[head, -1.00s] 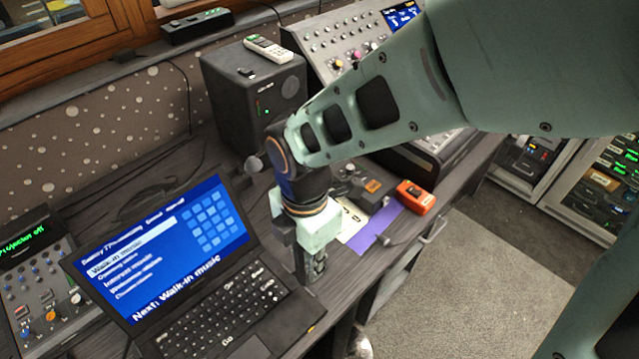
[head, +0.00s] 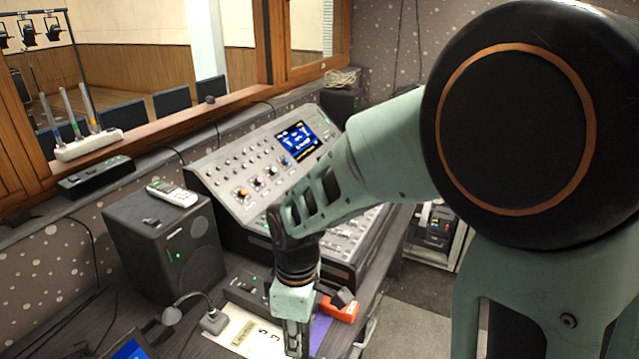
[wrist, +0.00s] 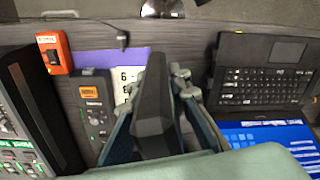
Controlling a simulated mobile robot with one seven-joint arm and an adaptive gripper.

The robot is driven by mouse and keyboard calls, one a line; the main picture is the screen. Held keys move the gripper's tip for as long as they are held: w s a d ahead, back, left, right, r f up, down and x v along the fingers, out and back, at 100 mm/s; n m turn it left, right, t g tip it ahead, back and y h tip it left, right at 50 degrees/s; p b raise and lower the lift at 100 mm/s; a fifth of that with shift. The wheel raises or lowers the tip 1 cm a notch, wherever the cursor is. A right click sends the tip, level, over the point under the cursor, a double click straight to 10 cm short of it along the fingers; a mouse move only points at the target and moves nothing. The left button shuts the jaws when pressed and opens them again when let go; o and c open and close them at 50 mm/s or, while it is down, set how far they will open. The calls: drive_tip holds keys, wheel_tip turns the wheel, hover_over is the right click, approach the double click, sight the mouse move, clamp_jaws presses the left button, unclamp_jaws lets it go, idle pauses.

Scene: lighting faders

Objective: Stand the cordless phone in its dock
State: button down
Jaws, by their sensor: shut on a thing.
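My gripper (head: 297,345) is low over the desk, at the bottom of the head view. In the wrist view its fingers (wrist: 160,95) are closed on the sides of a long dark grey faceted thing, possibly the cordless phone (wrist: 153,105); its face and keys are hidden. A pale handset with keys and a small screen (head: 172,193) lies on the black speaker (head: 165,250). A dark device with an orange label (wrist: 95,103) lies on the desk left of the gripper in the wrist view. I cannot tell which thing is the dock.
An orange box (head: 340,307) and a white paper (head: 250,335) on a purple sheet (head: 320,330) lie near the gripper. The mixing console (head: 235,185) is behind. An open laptop (wrist: 262,75) is right in the wrist view.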

drive_tip(key=w+d+r+m+p, duration=0.1)
drive_tip(key=w+d+m, duration=0.3)
drive_tip(key=d+m, duration=0.4)
drive_tip(key=w+d+r+m+p, duration=0.1)
drive_tip(key=w+d+m+p, duration=0.3)
drive_tip(key=d+m, duration=0.3)
drive_tip(key=w+d, duration=0.1)
drive_tip(key=d, duration=0.1)
drive_tip(key=shift+w+d+r+m, duration=0.15)
drive_tip(key=shift+d+r+m, duration=0.05)
drive_tip(key=shift+d+m, duration=0.2)
